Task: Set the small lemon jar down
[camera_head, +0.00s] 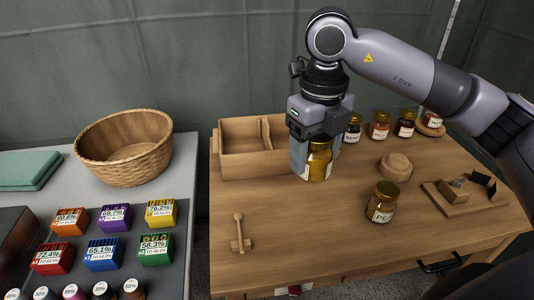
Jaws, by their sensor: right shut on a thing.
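My right gripper (311,158) points down over the wooden table, in front of the wooden box, and is shut on a small gold-lidded jar (320,169). I take this for the small lemon jar; its label is too small to read. The jar is upright, and a finger hides its left side. I cannot tell whether its base touches the table (300,235). My left gripper is not in view.
A gold-lidded jar (382,205) stands front right, near a round wooden piece (395,168). Several jars (379,126) line the back right. A divided wooden box (250,165) is back left, a wooden dipper (240,235) front left. The table's middle front is clear.

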